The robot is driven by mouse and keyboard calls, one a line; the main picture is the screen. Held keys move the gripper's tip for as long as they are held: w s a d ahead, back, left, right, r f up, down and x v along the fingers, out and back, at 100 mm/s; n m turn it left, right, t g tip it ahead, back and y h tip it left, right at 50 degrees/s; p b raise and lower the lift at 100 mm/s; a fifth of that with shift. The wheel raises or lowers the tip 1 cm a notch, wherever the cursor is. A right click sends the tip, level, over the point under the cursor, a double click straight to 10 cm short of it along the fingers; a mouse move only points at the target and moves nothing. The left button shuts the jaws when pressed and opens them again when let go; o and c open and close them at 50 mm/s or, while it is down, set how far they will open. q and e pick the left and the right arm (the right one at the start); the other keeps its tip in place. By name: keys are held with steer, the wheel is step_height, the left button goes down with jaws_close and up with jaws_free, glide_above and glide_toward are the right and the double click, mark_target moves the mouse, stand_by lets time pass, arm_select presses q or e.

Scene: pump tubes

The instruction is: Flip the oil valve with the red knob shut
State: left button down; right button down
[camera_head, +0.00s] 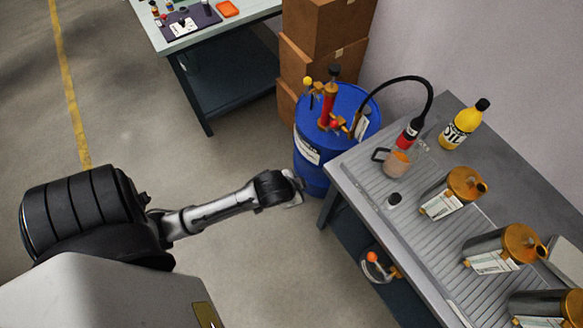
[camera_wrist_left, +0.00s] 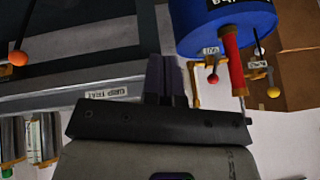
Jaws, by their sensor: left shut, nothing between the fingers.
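The blue drum (camera_head: 309,168) stands beside the bench, with an upright red pump tube (camera_head: 328,104) on top. A valve with a red knob (camera_head: 334,125) sits low by the tube. In the left wrist view the red knob (camera_wrist_left: 212,79) hangs beside the red tube (camera_wrist_left: 232,62), below a small white tag. A second valve has a yellow knob (camera_head: 307,81), also seen in the wrist view (camera_wrist_left: 273,92). My left gripper (camera_head: 297,190) is by the drum's lower front. Its fingers (camera_wrist_left: 165,75) are together and empty, apart from the red knob. My right gripper is not in view.
The grey bench (camera_head: 345,170) right of the drum holds an oil bottle (camera_head: 461,125), a beaker (camera_head: 397,163) and several metal cans. A black hose (camera_head: 420,82) arches over it. An orange-knobbed container (camera_head: 376,268) sits below. Cardboard boxes (camera_head: 325,25) stand behind. The floor at left is clear.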

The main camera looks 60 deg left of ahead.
arm_select(q)
steer(key=w+d+p+v, duration=0.1)
steer(key=p+v, duration=0.4)
steer(key=v, duration=0.3)
steer(key=shift+r+g, duration=0.3)
steer(key=shift+r, duration=0.1)
steer(key=shift+a, duration=0.1)
steer(key=s+d+n+g+h, duration=0.15)
steer(key=s+d, duration=0.35)
steer(key=s, duration=0.5)
step_height(320, 180, up, 32)
steer(key=p, duration=3.1)
steer(key=shift+a+f, duration=0.15)
steer(key=shift+a, duration=0.15)
steer(key=shift+g, duration=0.25)
